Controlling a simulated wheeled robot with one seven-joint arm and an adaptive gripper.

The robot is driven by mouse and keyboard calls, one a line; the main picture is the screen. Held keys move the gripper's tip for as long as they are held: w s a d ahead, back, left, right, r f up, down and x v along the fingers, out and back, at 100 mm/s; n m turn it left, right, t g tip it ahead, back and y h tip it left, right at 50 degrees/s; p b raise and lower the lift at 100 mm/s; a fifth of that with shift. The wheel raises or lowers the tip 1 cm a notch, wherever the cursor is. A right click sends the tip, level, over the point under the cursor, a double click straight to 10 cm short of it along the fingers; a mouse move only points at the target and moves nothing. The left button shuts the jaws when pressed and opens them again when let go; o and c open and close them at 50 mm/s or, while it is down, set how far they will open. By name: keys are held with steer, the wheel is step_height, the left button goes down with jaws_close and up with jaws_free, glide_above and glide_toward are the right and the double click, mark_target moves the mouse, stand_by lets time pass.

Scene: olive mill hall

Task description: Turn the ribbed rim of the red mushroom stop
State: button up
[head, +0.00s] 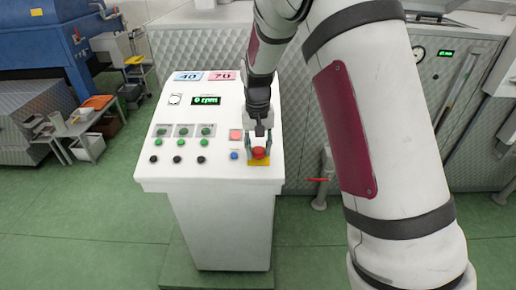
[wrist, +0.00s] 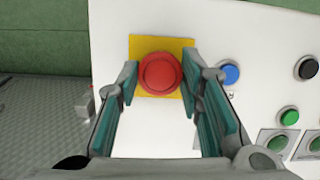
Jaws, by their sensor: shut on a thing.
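The red mushroom stop (head: 259,153) sits on a yellow plate (wrist: 186,46) at the front right corner of the white control panel. In the wrist view the red mushroom stop (wrist: 160,74) lies between my two fingertips. My gripper (wrist: 160,88) has a finger on each side of it and is shut on its rim. In the head view my gripper (head: 259,142) comes down over the stop from behind. The ribs of the rim are too small to make out.
A blue button (wrist: 229,74) is close beside one finger. Green and black buttons (head: 180,142) fill the left of the white panel (head: 215,172). A display reading 0 rpm (head: 206,100) is farther back. A red-handled valve (head: 318,180) stands right of the console.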

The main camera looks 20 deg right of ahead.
steer(key=shift+m+y, duration=0.3)
steer(key=shift+m, duration=0.8)
steer(key=o, duration=1.2)
steer(key=shift+f, duration=0.1)
steer(key=shift+c, duration=0.2)
step_height(320, 180, up, 12)
steer(key=shift+s+d, duration=0.15)
steer(key=shift+s, duration=0.2)
